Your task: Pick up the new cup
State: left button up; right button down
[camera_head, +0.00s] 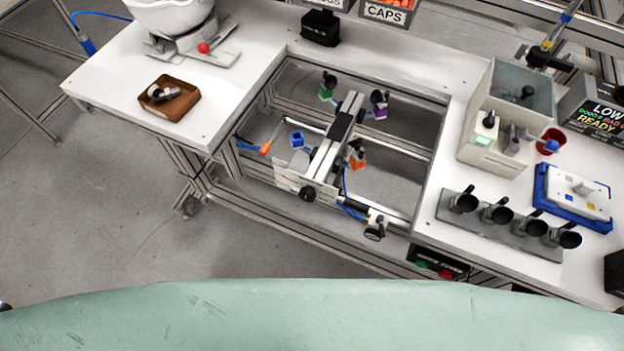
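Several black cups (499,214) with short stems stand in a row on a grey rack (478,230) at the right of the white table. A brown tray (172,109) at the left holds a small black and silver part (160,93). A small red cup (551,140) stands at the right, beside a grey box. I cannot tell from the picture which of these is the new cup. Neither of my grippers shows clearly; only a small dark bit is at the far left edge.
A metal frame with a sliding beam (335,145) and coloured blocks fills the table's cutout. A white helmet shell (172,14) stands at the upper left.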

aim_at(465, 202)
jog(key=z, duration=1.65)
